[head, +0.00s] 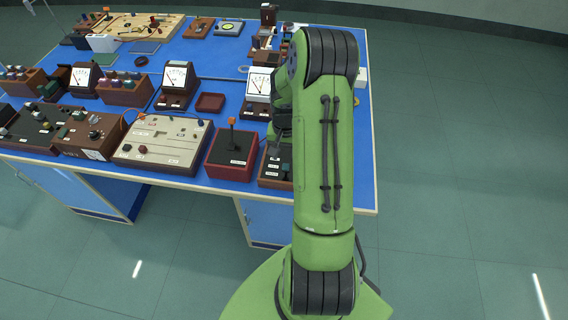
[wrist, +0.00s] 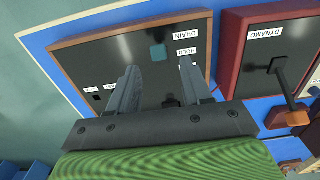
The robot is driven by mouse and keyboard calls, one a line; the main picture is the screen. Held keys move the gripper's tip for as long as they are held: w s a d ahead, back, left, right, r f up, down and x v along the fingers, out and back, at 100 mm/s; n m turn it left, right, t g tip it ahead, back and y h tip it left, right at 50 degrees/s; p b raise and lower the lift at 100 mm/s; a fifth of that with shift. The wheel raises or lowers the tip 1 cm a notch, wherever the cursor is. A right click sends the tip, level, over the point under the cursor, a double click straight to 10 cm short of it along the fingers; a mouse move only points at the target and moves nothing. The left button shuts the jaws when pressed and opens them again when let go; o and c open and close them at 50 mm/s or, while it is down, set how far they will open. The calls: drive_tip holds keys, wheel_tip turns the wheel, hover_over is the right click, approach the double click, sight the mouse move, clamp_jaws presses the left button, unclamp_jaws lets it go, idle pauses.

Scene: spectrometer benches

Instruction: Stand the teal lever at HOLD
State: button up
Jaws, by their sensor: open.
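The teal lever shows in the wrist view as a small square teal knob (wrist: 158,52), seen nearly end-on, on a dark panel with a brown frame (wrist: 85,62). The HOLD label (wrist: 181,54) and the DRAIN label (wrist: 186,36) lie just right of the knob. The lever's shaft and tilt are hard to make out. My gripper (wrist: 158,65) is open, one finger on each side of the knob in the picture, apart from it. In the head view the teal knob (head: 286,167) shows at the front of the bench, partly beside my arm.
A red-framed box labelled DYNAMO (wrist: 262,36), with an orange-tipped lever (wrist: 297,118), stands close on the right in the wrist view. In the head view, a cream panel (head: 160,140) and meters crowd the blue bench (head: 352,190). The floor to the right is clear.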

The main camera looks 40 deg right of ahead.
sight(286, 165)
wheel_tip(286, 165, down, 6)
drive_tip(key=shift+r, duration=0.25)
drive_tip(key=shift+s, duration=0.1)
drive_tip(key=shift+c, duration=0.2)
